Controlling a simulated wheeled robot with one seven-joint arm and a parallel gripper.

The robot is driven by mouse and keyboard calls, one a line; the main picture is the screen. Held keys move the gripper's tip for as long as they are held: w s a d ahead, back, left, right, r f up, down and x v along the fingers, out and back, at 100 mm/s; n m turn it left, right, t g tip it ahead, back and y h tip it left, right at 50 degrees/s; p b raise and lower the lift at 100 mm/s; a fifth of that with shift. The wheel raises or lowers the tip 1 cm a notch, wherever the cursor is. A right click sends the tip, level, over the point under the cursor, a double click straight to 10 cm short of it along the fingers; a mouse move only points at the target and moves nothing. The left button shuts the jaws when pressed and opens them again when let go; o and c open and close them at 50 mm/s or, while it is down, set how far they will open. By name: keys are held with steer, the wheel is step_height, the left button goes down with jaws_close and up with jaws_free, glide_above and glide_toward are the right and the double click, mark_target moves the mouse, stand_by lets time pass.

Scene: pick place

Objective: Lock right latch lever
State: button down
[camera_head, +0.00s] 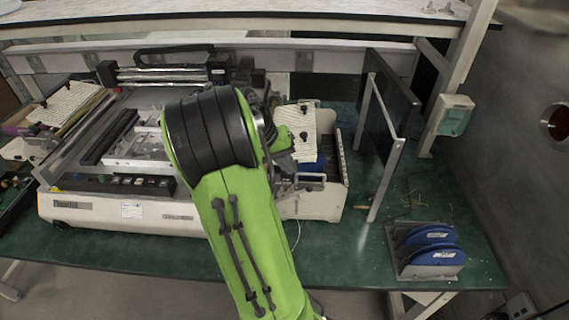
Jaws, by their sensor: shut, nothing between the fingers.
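My green arm with its black joint cover crosses the middle of the head view and reaches over the right part of a white bench machine (100,212). A small metal handle-like bar (311,176) shows just right of my arm at the machine's front right. It may be the right latch lever, but I cannot tell for sure, nor whether it is locked. A cream panel with dark knobs (312,122) lies behind it, partly covered by a green link of my arm.
A dark upright panel in a pale frame (383,130) stands right of the machine. A holder with blue discs (428,250) sits at the front right of the green table (345,262). A shelf (230,20) spans above the back. The table's front middle is clear.

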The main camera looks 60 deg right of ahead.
mark_target(308, 187)
steer(key=b+x, duration=0.2)
steer(key=x, duration=0.7)
steer(key=s+d+f+t+y+b, duration=0.2)
steer(key=s+f+t+b, duration=0.2)
steer(key=f+b, duration=0.3)
steer(key=shift+t+y, duration=0.3)
steer(key=shift+t, duration=0.3)
